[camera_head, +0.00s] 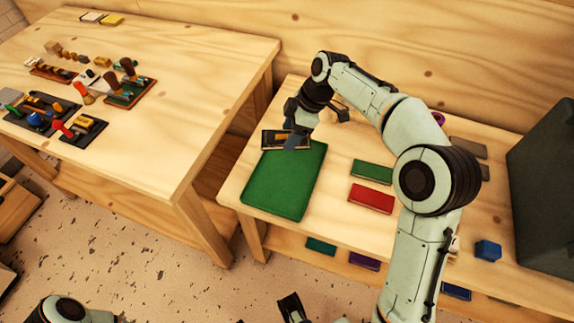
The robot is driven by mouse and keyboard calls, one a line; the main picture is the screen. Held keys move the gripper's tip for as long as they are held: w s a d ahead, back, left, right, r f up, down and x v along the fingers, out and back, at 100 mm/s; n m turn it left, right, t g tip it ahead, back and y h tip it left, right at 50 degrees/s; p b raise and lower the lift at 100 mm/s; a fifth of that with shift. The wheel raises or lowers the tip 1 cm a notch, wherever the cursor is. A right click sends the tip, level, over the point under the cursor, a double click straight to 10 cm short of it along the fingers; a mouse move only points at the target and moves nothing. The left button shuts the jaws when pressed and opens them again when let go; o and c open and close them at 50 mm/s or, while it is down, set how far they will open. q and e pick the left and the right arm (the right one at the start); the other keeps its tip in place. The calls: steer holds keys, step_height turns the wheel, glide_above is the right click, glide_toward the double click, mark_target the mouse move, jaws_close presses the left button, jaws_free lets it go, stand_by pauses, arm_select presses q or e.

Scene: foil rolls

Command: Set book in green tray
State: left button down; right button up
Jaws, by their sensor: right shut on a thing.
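The green tray (285,185) lies flat on the right-hand wooden table, near its left end. My right gripper (297,141) is over the tray's far edge. It is shut on a dark book (279,139) with an orange-brown panel. The book is at the far edge of the tray; I cannot tell whether it touches the tray. The gripper hides part of the book. A dark part at the bottom edge (291,307) may be my left gripper; its jaws cannot be made out.
A green book (372,172) and a red book (371,197) lie right of the tray. A blue block (487,250) and a large dark box (545,185) stand farther right. A left table (150,130) holds several small tools and trays. A lower shelf holds more books.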

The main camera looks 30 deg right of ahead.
mark_target(308, 142)
step_height(308, 142, down, 16)
steer(key=shift+r+b, duration=0.25)
steer(key=shift+b, duration=0.75)
steer(key=o, duration=1.1)
steer(key=p+v, duration=0.1)
steer(key=v, duration=1.1)
